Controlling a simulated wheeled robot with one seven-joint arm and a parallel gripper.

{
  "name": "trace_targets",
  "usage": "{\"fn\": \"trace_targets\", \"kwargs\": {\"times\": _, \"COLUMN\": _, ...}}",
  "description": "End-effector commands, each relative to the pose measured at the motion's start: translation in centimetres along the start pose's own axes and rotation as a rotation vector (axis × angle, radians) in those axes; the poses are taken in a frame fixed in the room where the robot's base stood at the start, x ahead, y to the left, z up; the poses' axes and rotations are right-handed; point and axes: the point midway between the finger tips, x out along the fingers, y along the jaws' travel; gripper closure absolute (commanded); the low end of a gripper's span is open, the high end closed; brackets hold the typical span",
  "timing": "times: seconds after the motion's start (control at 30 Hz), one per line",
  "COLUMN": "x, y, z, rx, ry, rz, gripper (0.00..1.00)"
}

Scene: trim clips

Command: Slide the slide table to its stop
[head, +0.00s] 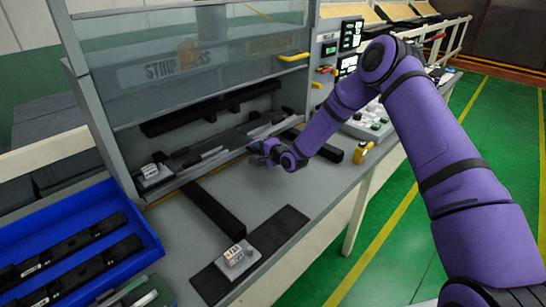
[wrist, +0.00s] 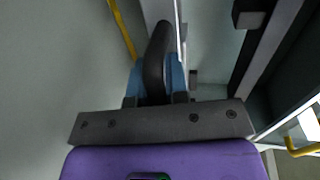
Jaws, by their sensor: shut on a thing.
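The slide table (head: 225,146) appears to be the grey plate with dark strips on it, inside the open front of the press, at the back ends of two black rails. My gripper (head: 268,151) is at its front edge, right of its middle. In the wrist view my gripper (wrist: 157,88) is shut, its blue fingers around a black rounded bar (wrist: 157,52), which looks like the table's handle. The grip is small in the head view, and my wrist hides part of the front edge. How close the table is to its stop cannot be seen.
The left black rail (head: 212,209) and right rail (head: 321,145) run forward over the grey bench. A clear guard (head: 200,65) with a yellow handle (head: 294,57) hangs above. A blue bin (head: 135,235) stands left, a yellow bottle (head: 362,152) right. The bench between the rails is bare.

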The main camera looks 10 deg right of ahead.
Motion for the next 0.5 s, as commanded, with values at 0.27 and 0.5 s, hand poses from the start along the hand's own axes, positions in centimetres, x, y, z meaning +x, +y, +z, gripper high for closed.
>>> {"fn": "trace_targets", "kwargs": {"times": 0.27, "x": 4.4, "y": -1.0, "z": -0.1, "rx": 0.000, "ry": 0.002, "rz": -0.003, "gripper": 1.00}}
{"fn": "trace_targets", "kwargs": {"times": 0.5, "x": 5.8, "y": -1.3, "z": -0.1, "rx": -0.001, "ry": 0.001, "rz": -0.002, "gripper": 1.00}}
